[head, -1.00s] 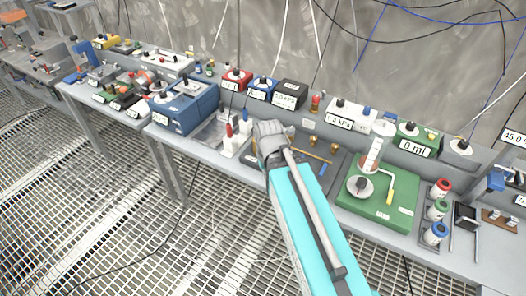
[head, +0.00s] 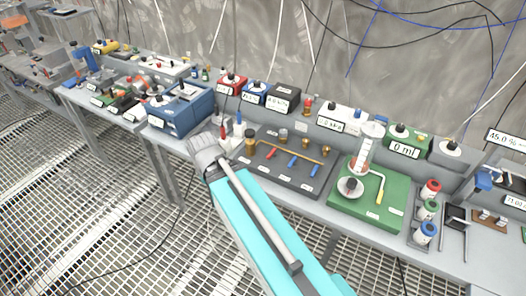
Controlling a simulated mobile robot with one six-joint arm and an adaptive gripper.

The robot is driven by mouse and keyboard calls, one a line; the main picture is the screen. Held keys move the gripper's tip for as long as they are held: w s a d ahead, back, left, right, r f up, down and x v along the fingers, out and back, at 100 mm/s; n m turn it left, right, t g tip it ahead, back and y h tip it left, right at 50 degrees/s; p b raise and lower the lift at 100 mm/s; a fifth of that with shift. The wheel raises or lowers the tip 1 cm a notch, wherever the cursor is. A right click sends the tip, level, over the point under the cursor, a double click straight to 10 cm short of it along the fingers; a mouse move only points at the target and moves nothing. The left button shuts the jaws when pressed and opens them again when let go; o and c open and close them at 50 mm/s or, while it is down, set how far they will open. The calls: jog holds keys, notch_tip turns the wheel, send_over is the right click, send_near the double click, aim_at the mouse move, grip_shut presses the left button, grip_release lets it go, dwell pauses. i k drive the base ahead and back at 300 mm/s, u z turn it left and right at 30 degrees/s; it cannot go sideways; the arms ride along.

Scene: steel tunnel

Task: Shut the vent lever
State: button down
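A dark grey valve board (head: 272,182) lies on the bench in the head view, with a thin brass pipe (head: 297,154) and brass fittings. My gripper (head: 205,146) is at the bench's front edge, left of the board and apart from the levers. It is seen from behind; its fingertips are hidden.
A blue box (head: 180,110) is behind and left of my gripper. Red and blue handled tools (head: 238,130) stand close by. Several capped bottles (head: 429,190) are at right.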

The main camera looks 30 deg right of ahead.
aim_at(272, 153)
jog(key=z, duration=0.05)
jog(key=k, duration=1.2)
jog(key=z, duration=1.3)
jog(key=i, duration=1)
